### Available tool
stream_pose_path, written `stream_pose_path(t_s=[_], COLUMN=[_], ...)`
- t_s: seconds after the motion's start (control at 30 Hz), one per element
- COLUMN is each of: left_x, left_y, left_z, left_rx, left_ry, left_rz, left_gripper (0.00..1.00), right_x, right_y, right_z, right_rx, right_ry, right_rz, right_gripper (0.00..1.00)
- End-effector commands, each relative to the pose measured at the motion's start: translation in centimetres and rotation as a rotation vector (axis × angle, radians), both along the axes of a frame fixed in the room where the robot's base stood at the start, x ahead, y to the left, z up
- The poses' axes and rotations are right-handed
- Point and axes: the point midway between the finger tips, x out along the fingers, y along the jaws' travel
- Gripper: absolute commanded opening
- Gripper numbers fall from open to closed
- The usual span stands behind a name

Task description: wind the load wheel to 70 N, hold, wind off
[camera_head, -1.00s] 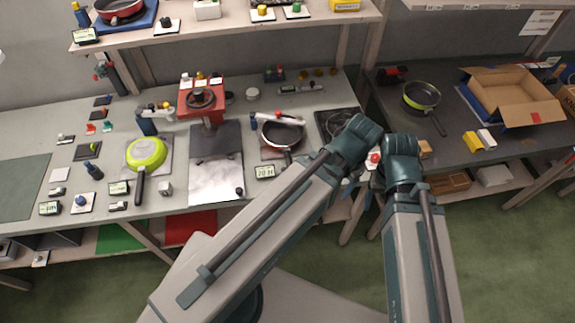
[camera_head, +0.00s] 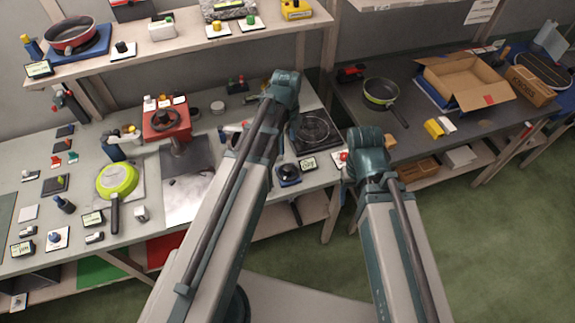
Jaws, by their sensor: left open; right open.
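The likely load wheel is a black handwheel (camera_head: 164,119) on top of a red press head (camera_head: 168,134) at the left of the bench. A grey metal plate (camera_head: 186,200) lies below it. My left arm reaches up across the bench to the right of the press, and my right arm stands further right, in front of the bench gap. Only arm links show; both grippers are hidden behind them. I see nothing touching the wheel.
A lime-green pan (camera_head: 117,181) lies left of the press, with small displays and knobs around it. A shelf (camera_head: 180,47) runs above the bench. On the right table are a dark pan (camera_head: 381,92) and an open cardboard box (camera_head: 465,84). Green floor (camera_head: 480,250) is clear.

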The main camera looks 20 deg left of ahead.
Motion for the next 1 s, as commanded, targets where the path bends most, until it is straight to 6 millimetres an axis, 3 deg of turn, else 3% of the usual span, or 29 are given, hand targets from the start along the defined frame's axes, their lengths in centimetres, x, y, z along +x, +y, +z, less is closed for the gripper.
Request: stream_pose_path(t_s=[0.37, 1.0], left_x=[0.0, 0.1], left_y=[0.0, -0.1], left_z=[-1.8, -10.5], left_rx=[0.000, 0.000], left_ry=[0.000, 0.000], left_rz=[0.002, 0.003], left_gripper=[0.71, 0.71], right_x=[0.0, 0.0], right_y=[0.0, 0.0], right_z=[-1.8, -10.5], right_rx=[0.000, 0.000], right_ry=[0.000, 0.000], right_rz=[-0.001, -0.002], right_gripper=[0.71, 0.71])
